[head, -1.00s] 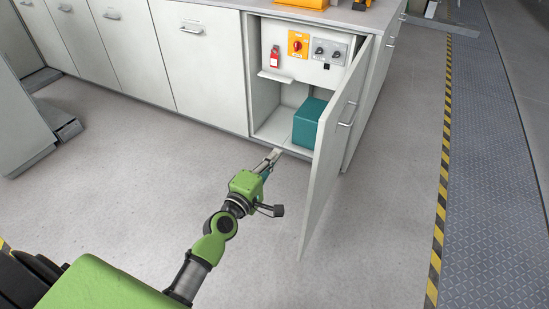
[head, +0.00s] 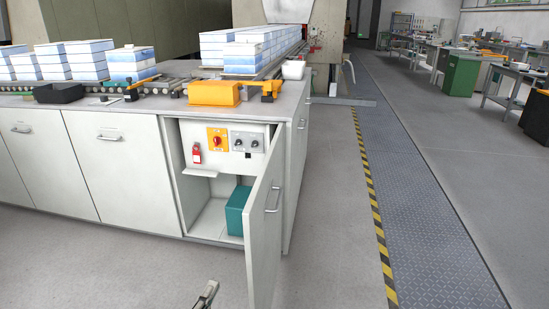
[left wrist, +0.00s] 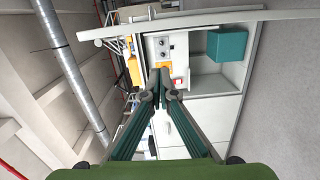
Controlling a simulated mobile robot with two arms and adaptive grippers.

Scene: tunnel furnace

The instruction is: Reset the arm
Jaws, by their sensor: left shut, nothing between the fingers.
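My left gripper (head: 207,293) shows only by its tip at the bottom of the head view, low in front of the open cabinet. In the left wrist view its two fingers (left wrist: 163,88) are together with nothing between them. The cabinet door (head: 263,238) stands open. Inside are a teal box (head: 237,211), a red padlock-like tag (head: 197,153), an orange switch plate with a red knob (head: 217,140) and a grey panel with two knobs (head: 246,142). The teal box also shows in the left wrist view (left wrist: 227,44). My right gripper is in neither view.
The counter (head: 180,98) above carries an orange box (head: 214,93), a black tray (head: 58,93) and stacks of blue-white blocks (head: 132,64). The floor right of the door is clear up to a yellow-black strip (head: 378,225). Workbenches (head: 500,75) stand far right.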

